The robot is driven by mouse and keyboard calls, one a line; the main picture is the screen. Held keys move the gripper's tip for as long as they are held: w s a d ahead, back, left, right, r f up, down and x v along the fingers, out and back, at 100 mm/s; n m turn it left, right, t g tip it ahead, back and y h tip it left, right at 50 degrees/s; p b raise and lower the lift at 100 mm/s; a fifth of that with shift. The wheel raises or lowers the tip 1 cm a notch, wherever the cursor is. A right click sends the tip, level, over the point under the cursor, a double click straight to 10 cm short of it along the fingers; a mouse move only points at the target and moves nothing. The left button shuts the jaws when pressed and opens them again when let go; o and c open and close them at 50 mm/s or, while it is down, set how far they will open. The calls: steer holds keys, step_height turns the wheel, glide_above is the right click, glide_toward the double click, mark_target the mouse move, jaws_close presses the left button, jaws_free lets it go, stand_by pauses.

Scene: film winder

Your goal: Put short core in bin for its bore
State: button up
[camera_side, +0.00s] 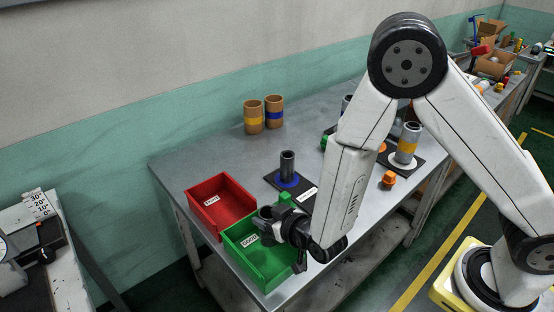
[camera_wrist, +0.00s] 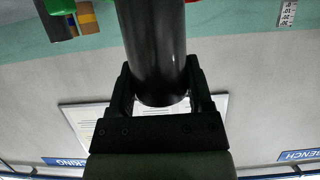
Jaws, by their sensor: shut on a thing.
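My gripper (camera_side: 278,226) is shut on a dark core, a plain black cylinder that shows large between the fingers in the wrist view (camera_wrist: 155,45). In the side view the gripper is low, over the back part of the green bin (camera_side: 285,276). The held core is small and dark there, and I cannot tell whether it touches the bin. The red bin (camera_side: 221,183) stands left of and behind the green one. My gripper and arm hide part of the green bin's inside.
A dark upright post with a blue ring (camera_side: 288,180) stands on a black plate behind the bins. Two brown cores, yellow-banded (camera_side: 253,118) and blue-banded (camera_side: 274,112), stand farther back. A yellow-banded grey core (camera_side: 408,143) and an orange knob (camera_side: 389,179) are to the right.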

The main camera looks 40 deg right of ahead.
steer(key=shift+f, duration=0.6)
steer(key=o, duration=1.3)
steer(key=shift+c, duration=0.2)
steer(key=shift+s, duration=0.1)
steer(key=v, duration=0.7)
steer(key=shift+s, duration=0.3)
steer(key=shift+r, duration=0.15)
